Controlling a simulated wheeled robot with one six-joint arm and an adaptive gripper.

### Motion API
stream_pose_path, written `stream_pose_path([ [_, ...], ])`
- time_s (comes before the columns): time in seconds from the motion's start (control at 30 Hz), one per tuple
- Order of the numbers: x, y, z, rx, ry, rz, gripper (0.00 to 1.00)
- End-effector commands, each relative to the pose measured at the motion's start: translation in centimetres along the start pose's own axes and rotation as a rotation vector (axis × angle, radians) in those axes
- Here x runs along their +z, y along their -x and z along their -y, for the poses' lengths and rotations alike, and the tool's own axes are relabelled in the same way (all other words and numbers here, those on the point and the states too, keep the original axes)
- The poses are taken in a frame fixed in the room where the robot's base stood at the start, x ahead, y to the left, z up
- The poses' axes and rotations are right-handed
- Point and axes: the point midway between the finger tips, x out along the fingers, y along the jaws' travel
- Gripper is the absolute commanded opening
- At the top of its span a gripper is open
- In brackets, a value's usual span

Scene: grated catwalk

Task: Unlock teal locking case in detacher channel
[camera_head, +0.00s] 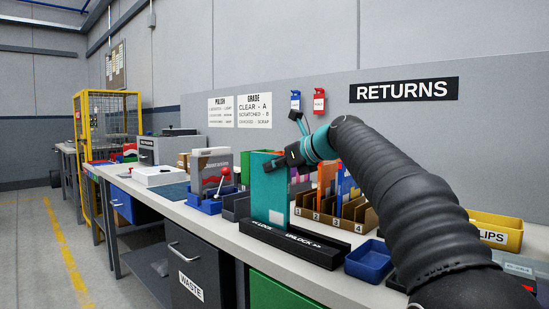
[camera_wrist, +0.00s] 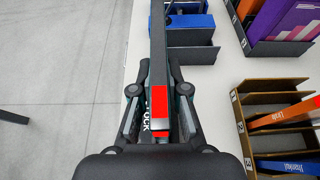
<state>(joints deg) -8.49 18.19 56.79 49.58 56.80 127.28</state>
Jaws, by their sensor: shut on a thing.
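The teal locking case (camera_head: 268,190) stands upright with its lower edge at the black detacher channel (camera_head: 325,257). The channel's front is marked "LOCK" at left and "UNLOCK" at right, and the case is near the middle or left of it. My gripper (camera_head: 288,163) is shut on the case near its upper right edge. In the wrist view my gripper (camera_wrist: 160,75) has a finger on each side of the case, seen edge-on as a narrow dark strip with a red patch (camera_wrist: 160,98). The bottom of the case in the slot is hidden.
A sorting rack (camera_head: 340,212) with numbered slots stands behind right. A blue bin (camera_head: 369,262) is right of the channel, and a yellow clips bin (camera_head: 497,229) is farther right. A blue tray with a red-knobbed lever (camera_head: 224,173) is at left.

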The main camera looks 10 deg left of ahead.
Motion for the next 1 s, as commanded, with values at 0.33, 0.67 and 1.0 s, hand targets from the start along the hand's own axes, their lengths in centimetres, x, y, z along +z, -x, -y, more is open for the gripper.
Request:
stream_pose_path([
  [0.33, -2.0, 0.1, 0.0, -0.001, 0.000, 0.000, 0.00],
  [0.67, -3.0, 2.4, 0.0, -0.002, 0.000, 0.000, 0.00],
  [1.0, -4.2, 4.7, 0.1, -0.002, -0.001, 0.001, 0.00],
])
